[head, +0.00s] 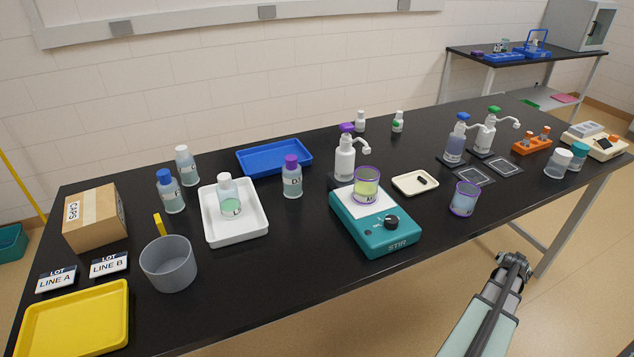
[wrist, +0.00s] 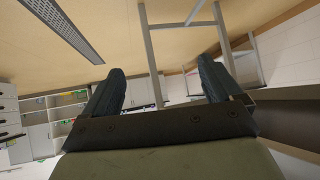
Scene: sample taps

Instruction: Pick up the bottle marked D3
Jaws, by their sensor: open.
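A clear bottle with a purple cap (head: 292,178) stands upright on the black bench, right of the white tray; its label seems to start with D, but the rest is too small to read. A white-capped bottle (head: 229,198) stands in the white tray (head: 262,231). A blue-capped bottle (head: 171,192) and another white-capped bottle (head: 187,166) stand left of the tray; their labels are unreadable. I cannot tell which bottle is D3. My gripper (head: 516,262) is off the bench's front edge at the right, far from these bottles. It is open and empty in the wrist view (wrist: 162,85).
The teal stirrer (head: 372,236) with a purple-rimmed beaker (head: 366,187), a pump bottle (head: 345,160) and another beaker (head: 465,199) stand between my gripper and the bottles. A blue tray (head: 252,172) lies behind; a grey bowl (head: 168,265) and yellow tray (head: 75,325) are at left.

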